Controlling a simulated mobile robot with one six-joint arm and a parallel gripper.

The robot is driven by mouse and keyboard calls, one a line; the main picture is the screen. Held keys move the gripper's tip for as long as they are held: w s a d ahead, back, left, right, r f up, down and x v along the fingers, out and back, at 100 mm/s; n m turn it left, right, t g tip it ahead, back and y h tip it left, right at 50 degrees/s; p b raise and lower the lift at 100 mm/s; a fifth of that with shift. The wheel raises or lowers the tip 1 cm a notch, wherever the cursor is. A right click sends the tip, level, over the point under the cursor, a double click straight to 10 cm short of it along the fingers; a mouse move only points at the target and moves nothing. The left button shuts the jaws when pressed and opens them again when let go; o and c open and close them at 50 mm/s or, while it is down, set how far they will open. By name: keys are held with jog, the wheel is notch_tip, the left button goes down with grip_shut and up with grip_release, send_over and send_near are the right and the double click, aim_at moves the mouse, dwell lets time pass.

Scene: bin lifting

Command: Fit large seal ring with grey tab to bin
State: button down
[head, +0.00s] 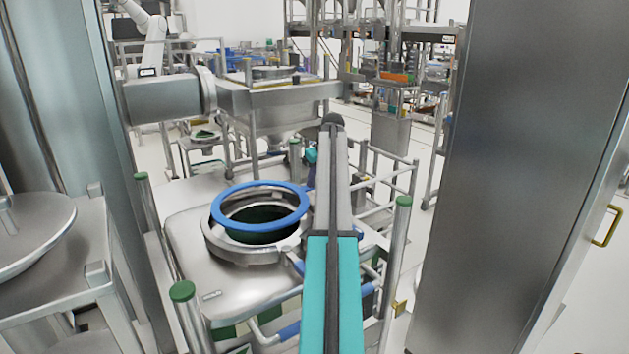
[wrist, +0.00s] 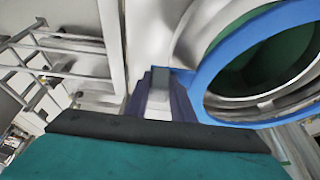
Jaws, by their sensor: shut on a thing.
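The large blue seal ring (head: 218,217) is held roughly flat above the round opening of the metal bin (head: 190,262). In the head view a gap shows between the ring and the bin's raised rim (head: 222,248) at the front. In the wrist view the ring (wrist: 205,78) is at the right, with the dark green bin interior seen through it. My gripper (wrist: 160,92) is shut on the ring's small grey tab (wrist: 159,84), at the ring's near side in that view. In the head view my arm hides most of my gripper.
Posts with green caps (head: 182,291) stand at the bin's corners, with rails (head: 375,207) on the right. A tall steel column (head: 500,150) is close on the right. A metal stand with a round dish (head: 30,230) is on the left.

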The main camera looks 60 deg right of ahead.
jog(key=shift+f, duration=0.15)
jog(key=shift+f+b, duration=1.6)
jog(key=shift+f, duration=1.7)
jog(key=shift+r, duration=0.35)
jog(key=shift+f, duration=0.2)
jog(key=c, duration=1.5)
grip_release()
jog(key=shift+o, duration=0.2)
